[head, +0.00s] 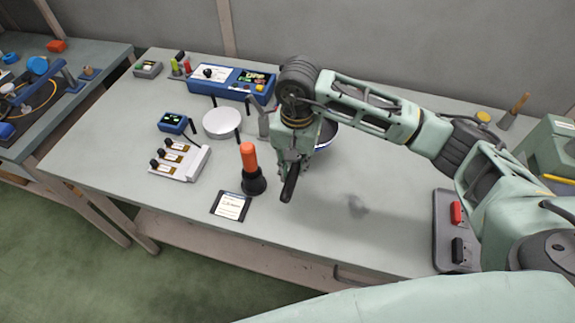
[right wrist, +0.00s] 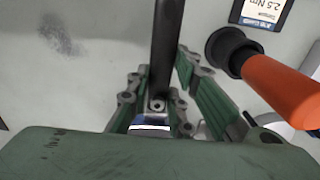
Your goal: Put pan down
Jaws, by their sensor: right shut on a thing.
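The pan shows in the head view as a dark handle (head: 290,182) and a small part of its rounded body with a blue and white edge (head: 327,136). My right gripper (head: 287,158) hides much of the pan. In the right wrist view, the black handle (right wrist: 166,45) runs between the green fingers of my right gripper (right wrist: 160,92), which is shut on it. I cannot tell whether the pan's base touches the grey worktable (head: 330,225). My left gripper is not in view.
A tool with an orange handle and black cup (head: 250,168) stands just left of the pan handle. Near it are a card (head: 231,205) and a white disc (head: 222,123). A grey tray (head: 441,215) lies at right. Table in front of the pan is clear except a dark smudge.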

